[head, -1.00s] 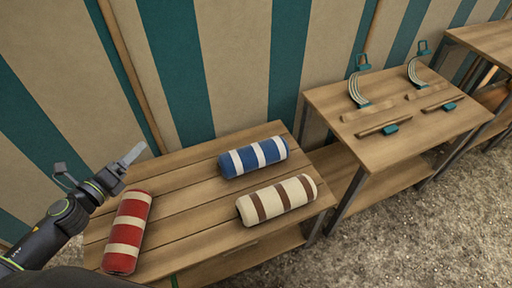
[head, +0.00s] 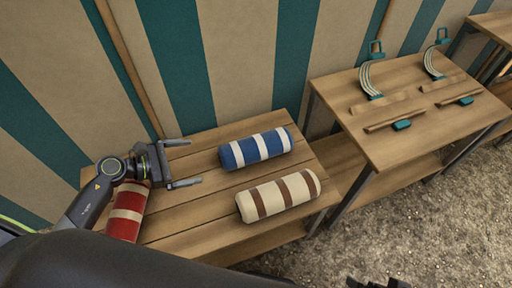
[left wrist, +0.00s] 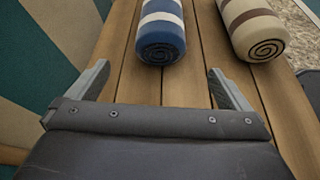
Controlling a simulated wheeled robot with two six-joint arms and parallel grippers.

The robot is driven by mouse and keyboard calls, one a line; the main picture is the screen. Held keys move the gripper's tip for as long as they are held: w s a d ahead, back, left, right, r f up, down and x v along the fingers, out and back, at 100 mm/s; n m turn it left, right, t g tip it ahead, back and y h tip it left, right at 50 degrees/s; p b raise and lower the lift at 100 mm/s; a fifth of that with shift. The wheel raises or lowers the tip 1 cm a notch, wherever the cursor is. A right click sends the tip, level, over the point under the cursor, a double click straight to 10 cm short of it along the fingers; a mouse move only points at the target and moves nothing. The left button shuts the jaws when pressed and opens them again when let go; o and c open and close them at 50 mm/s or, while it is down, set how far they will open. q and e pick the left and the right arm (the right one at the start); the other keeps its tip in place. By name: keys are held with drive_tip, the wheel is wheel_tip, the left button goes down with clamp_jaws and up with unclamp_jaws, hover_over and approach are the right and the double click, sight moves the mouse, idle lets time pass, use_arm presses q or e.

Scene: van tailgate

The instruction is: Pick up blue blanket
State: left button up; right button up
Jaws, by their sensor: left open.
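The blue blanket (head: 255,149) is a roll with white bands, lying on the slatted wooden table in the head view. In the left wrist view the blue blanket (left wrist: 161,32) lies ahead, its spiral end facing the camera. My left gripper (head: 188,163) is open and empty, left of the blue roll and apart from it. In the left wrist view its fingers (left wrist: 158,80) stand wide apart, with the roll's end beyond the gap between them. A dark part at the bottom edge of the head view may belong to my right gripper (head: 378,284); its jaws cannot be made out.
A cream blanket with brown bands (head: 278,196) lies close in front of the blue one. A red blanket (head: 127,212) lies at the left, partly behind my left arm. A striped cloth wall rises behind the slatted table (head: 190,222). Another table (head: 390,146) with racks stands at right.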

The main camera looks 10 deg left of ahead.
sight(225, 157)
use_arm(q)
drive_tip(key=x, duration=0.7)
drive_tip(key=shift+w+d+f+b, duration=0.15)
drive_tip(key=shift+d+b, duration=0.1)
drive_tip(key=shift+b, duration=0.05)
drive_tip(key=x, duration=0.3)
drive_tip(key=shift+w+d+f, duration=0.15)
drive_tip(key=shift+d+f, duration=0.05)
drive_tip(key=shift+w+d+f, duration=0.15)
drive_tip(key=shift+w+d, duration=0.05)
drive_tip(key=shift+d, duration=0.05)
use_arm(e)
drive_tip(key=shift+w+r+t, duration=0.8)
drive_tip(key=shift+w+r, duration=0.05)
drive_tip(key=shift+w, duration=0.1)
use_arm(q)
drive_tip(key=c, duration=1.2)
